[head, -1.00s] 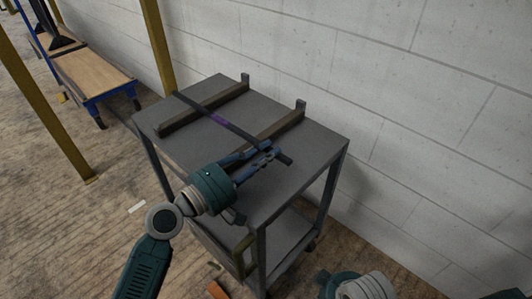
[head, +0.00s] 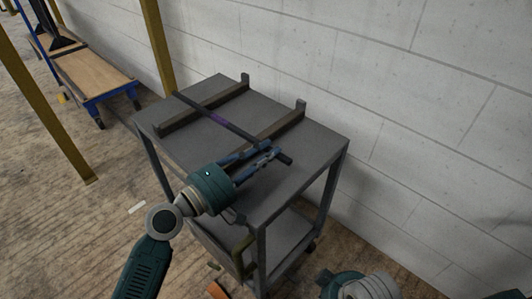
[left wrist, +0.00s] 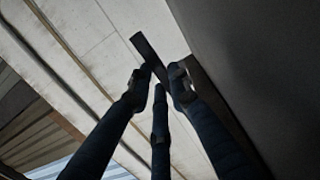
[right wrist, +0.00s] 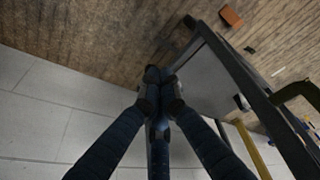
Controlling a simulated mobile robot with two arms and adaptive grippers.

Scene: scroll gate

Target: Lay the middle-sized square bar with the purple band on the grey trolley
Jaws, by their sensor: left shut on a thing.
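The dark square bar with the purple band (head: 240,132) is over the top of the grey trolley (head: 312,150). It crosses two raised rails, and whether it touches both is hard to tell. My left gripper (head: 268,156) is shut on the bar near its front right end, above the trolley top. In the left wrist view the bar's dark end (left wrist: 148,48) sticks out past the fingertips. My right gripper (right wrist: 158,82) has its fingertips together and looks empty. In the head view only part of my right wrist shows at the bottom edge.
The two rails, a rear one (head: 205,107) and a front one (head: 278,124), have upright stops at their right ends. A pale block wall (head: 400,110) stands behind the trolley. A yellow post (head: 157,45) and a blue cart with a wooden deck (head: 92,70) are at left.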

